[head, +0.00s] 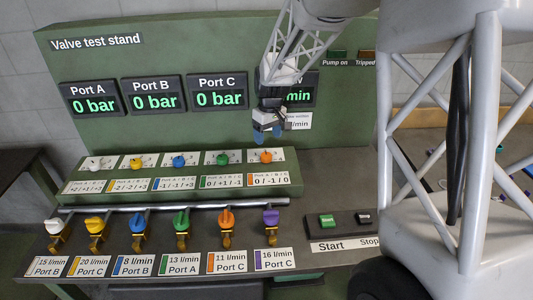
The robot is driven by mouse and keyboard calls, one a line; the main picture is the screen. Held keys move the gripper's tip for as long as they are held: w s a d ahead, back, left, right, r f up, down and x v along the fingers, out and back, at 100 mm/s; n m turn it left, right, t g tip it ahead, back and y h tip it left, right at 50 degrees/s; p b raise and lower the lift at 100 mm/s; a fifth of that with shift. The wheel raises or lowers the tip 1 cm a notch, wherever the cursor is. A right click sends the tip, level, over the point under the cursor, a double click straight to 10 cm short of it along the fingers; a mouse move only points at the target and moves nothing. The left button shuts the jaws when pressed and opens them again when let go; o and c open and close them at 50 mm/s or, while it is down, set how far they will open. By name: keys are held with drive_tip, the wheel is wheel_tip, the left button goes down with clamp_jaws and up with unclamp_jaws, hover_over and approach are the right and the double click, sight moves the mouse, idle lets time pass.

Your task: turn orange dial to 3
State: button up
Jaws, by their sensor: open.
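The orange dial (266,156) is the rightmost of the dials on the green stepped panel. Its label below reads "0 / -1 / 0"; its number marks and pointer are too small to read. My gripper (267,136), with blue fingertips, is open, pointing down above and slightly behind the orange dial in the picture. It appears apart from the dial and empty.
White, yellow, blue and green dials (222,158) sit left of it. A rail (170,208) and several coloured valve levers (181,222) stand in front. Start (327,221) and Stop (364,219) buttons are at right. Displays for Ports A, B and C (220,97) read 0 bar.

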sight(266, 155)
drive_tip(key=shift+f, duration=0.15)
drive_tip(key=shift+s+a+f, duration=0.1)
drive_tip(key=shift+f, duration=1.8)
drive_tip(key=shift+s+a+f, duration=0.1)
drive_tip(key=shift+f, duration=1.75)
drive_tip(key=shift+c, duration=0.2)
drive_tip(key=c, duration=0.9)
drive_tip(key=shift+m, duration=0.4)
drive_tip(key=m, duration=0.8)
drive_tip(key=shift+t, duration=0.3)
